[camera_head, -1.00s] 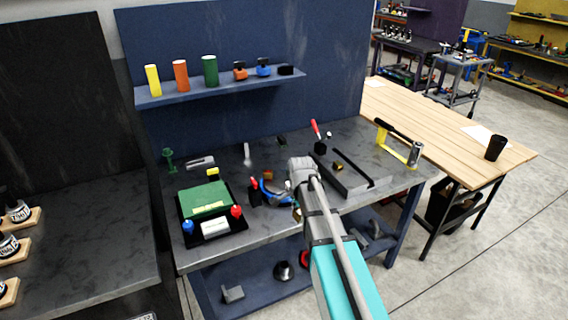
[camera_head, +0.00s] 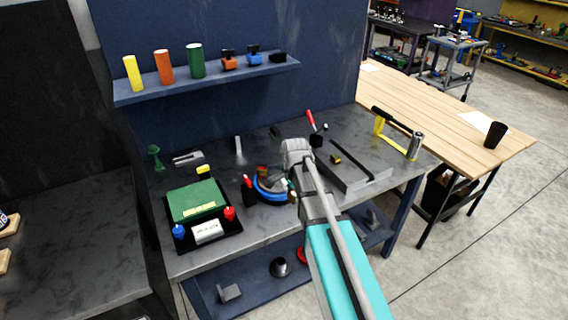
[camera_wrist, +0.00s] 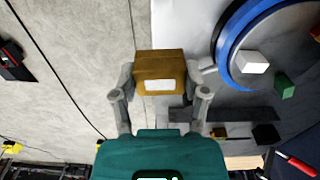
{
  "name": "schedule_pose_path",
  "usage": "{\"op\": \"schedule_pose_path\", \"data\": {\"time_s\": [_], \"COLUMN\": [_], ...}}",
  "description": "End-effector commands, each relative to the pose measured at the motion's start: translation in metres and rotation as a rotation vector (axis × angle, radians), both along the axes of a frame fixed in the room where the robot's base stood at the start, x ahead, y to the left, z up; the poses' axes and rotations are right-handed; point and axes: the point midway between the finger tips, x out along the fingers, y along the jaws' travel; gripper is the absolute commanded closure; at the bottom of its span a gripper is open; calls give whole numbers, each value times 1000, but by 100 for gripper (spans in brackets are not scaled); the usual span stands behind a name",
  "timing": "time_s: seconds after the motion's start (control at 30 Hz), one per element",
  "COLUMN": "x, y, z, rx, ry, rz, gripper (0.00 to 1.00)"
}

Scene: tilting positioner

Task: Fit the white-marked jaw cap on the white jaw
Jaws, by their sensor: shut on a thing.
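My gripper (camera_wrist: 160,98) is shut on a brass-brown jaw cap (camera_wrist: 174,66) with a white label; its fingers grip it from both sides. The white jaw (camera_wrist: 252,62) is a small white block on the round positioner, right of the held cap in the wrist view and apart from it. A green jaw (camera_wrist: 284,86) stands beside it. The positioner's blue ring (camera_wrist: 225,52) is cut off by the frame's edge; in the head view the ring (camera_head: 268,196) shows left of my wrist. My fingers and the cap are hidden there.
A green box (camera_head: 197,200) on a black tray stands left of the positioner, with blue and red items at its front. A grey slotted fixture (camera_head: 362,180) lies right of my wrist. The shelf (camera_head: 215,78) behind holds coloured cylinders.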

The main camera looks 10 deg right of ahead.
Motion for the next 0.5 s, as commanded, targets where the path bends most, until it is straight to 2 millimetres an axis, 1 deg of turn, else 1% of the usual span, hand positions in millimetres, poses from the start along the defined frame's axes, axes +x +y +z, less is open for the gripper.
{"op": "schedule_pose_path", "data": {"time_s": [0.27, 0.37, 0.47, 0.5], "x": [4, 13, 29, 37], "y": [11, 12, 13, 13], "z": [1, 2, 5, 6], "rx": [0, 0, 0, 0], "ry": [0, 0, 0, 0], "rz": [15, 15, 10, 7], "gripper": [94, 94, 94, 94]}}
